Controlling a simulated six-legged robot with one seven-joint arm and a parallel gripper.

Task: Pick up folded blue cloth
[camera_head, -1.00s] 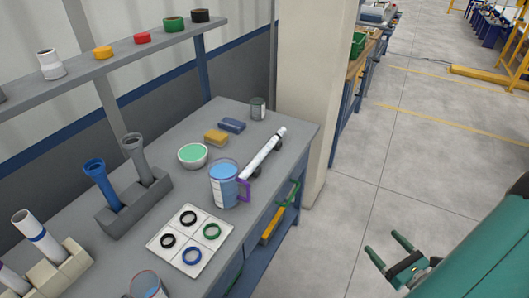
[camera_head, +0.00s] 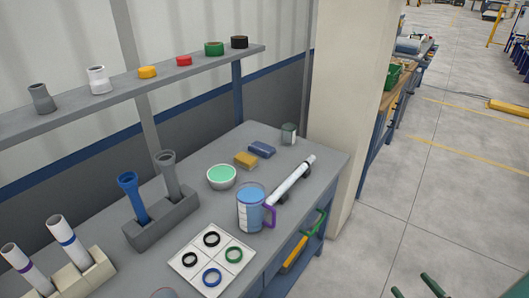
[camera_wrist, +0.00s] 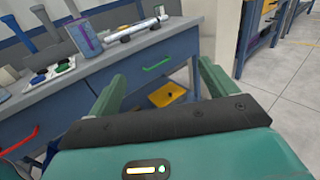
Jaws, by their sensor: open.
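The folded blue cloth (camera_head: 262,149) lies flat near the back of the grey bench, beside a yellow sponge-like block (camera_head: 245,160). I cannot pick out the cloth in the wrist view. My gripper (camera_head: 415,288) shows only by its green fingertips at the bottom right of the head view, off to the right of the bench and well away from the cloth. In the wrist view my gripper (camera_wrist: 160,85) is open and empty, its fingers wide apart in front of the bench's side.
On the bench (camera_head: 115,268) stand a jug (camera_head: 251,208), a green-filled bowl (camera_head: 221,177), a white pipe (camera_head: 292,181), a grey cup (camera_head: 289,134), a ring tray (camera_head: 198,259) and pipe holders (camera_head: 165,224). A pillar (camera_head: 350,90) rises behind. Open floor (camera_head: 440,200) lies right.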

